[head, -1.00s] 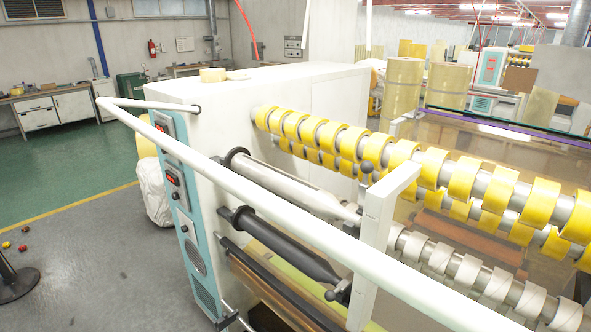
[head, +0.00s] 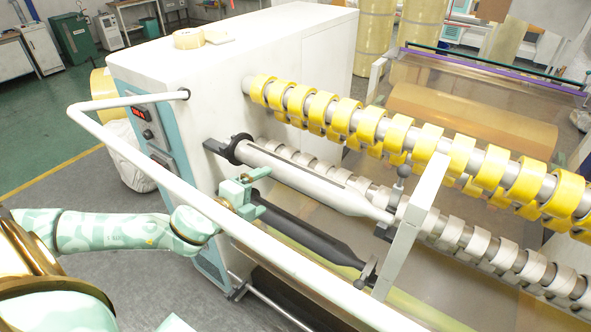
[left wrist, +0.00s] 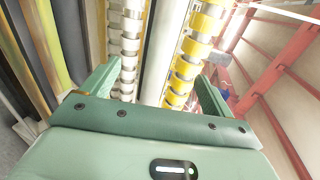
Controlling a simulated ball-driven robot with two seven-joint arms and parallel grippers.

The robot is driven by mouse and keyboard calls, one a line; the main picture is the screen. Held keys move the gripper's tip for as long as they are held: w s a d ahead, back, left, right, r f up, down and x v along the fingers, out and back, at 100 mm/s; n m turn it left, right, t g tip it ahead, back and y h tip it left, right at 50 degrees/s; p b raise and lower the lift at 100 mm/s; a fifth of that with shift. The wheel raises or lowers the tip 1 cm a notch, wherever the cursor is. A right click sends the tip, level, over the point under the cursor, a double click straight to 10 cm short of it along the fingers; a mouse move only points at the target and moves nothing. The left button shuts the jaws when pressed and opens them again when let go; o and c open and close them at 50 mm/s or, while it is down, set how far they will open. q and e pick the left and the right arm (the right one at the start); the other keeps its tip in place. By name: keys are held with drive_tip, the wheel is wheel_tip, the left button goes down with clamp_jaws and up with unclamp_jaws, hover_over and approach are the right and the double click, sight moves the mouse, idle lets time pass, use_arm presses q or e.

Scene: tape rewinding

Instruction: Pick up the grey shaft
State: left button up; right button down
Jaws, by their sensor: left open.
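The grey shaft (head: 310,182) is a smooth metal roller with a tapered right end. It runs from a black holder on the machine's side towards a white upright. My left gripper (head: 263,192) is open and empty, close to the near side of the shaft and nearer its left end. In the left wrist view the shaft (left wrist: 161,50) runs away lengthwise between the open fingers of my left gripper (left wrist: 155,88). I cannot tell whether the fingers touch it. My right gripper is not in view.
A black shaft (head: 300,235) lies just below and in front. Yellow tape rolls (head: 347,114) on a bar are above and behind. A white guard rail (head: 215,210) crosses in front, near my left arm. A white upright (head: 412,228) stands at the shaft's right end.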

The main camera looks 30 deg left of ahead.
sight(285, 178)
use_arm(q)
drive_tip(key=x, duration=0.7)
drive_tip(key=shift+a+p, duration=0.4)
drive_tip(key=shift+w+d+f, duration=0.15)
drive_tip(key=shift+w+d, duration=0.1)
drive_tip(key=shift+w, duration=0.35)
drive_tip(key=p+x, duration=0.1)
drive_tip(key=x, duration=0.2)
drive_tip(key=shift+w+a+f, duration=0.1)
drive_tip(key=shift+w, duration=0.25)
drive_tip(key=shift+w+f, duration=0.2)
drive_tip(key=shift+w, duration=0.3)
drive_tip(key=shift+s, duration=0.15)
drive_tip(key=shift+c, duration=0.7)
drive_tip(key=c, duration=1)
drive_tip(key=shift+r, duration=0.2)
drive_tip(key=c, duration=0.3)
drive_tip(key=shift+c, duration=0.2)
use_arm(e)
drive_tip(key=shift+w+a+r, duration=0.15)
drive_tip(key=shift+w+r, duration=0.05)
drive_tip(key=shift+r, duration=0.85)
